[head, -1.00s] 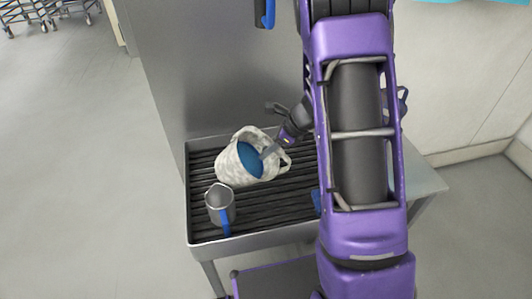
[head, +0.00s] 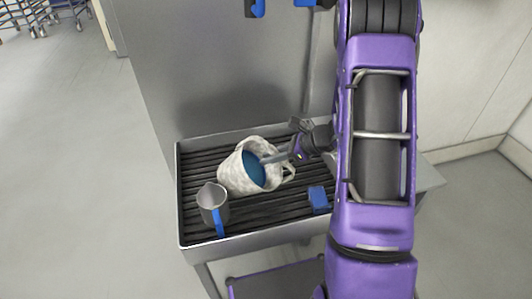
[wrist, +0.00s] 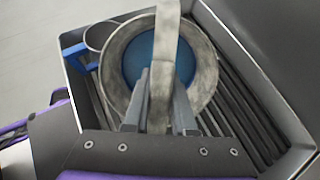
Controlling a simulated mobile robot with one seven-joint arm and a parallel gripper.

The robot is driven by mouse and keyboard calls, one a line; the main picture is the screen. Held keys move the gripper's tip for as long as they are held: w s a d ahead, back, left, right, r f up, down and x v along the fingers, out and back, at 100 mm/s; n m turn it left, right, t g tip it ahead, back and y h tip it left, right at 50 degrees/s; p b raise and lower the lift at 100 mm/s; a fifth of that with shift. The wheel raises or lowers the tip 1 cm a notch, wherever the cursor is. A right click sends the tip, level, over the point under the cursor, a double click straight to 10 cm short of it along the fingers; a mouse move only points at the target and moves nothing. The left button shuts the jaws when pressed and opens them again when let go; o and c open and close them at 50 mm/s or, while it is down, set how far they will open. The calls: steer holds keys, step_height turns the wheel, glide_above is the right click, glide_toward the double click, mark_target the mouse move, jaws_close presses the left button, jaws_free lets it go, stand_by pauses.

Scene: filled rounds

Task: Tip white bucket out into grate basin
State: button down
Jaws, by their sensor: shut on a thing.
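The white bucket (head: 230,175), mottled grey-white, is tilted over the grate basin (head: 184,215), its mouth toward the right and up. Blue contents (head: 254,168) show inside it. My gripper (head: 277,157) reaches in from the right and is shut on the bucket's strap-like handle. In the wrist view, the fingers (wrist: 160,85) stand on either side of the handle, with the bucket's round rim (wrist: 204,80) and blue inside beyond. I cannot tell whether the bucket touches the dark slats. No blue shows poured on the slats.
A grey jug with a blue handle (head: 212,200) stands on the grate at front left, close to the bucket. A blue block (head: 318,197) lies on the grate at the right, beside my arm. A steel panel (head: 235,80) rises behind the basin.

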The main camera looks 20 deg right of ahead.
steer(key=y, duration=0.1)
steer(key=d+f+t+y, duration=0.1)
steer(key=shift+s+d+t+y, duration=0.3)
steer(key=shift+s, duration=0.1)
steer(key=shift+s+d+f+y, duration=0.15)
steer(key=shift+y, duration=0.25)
stand_by(7.0)
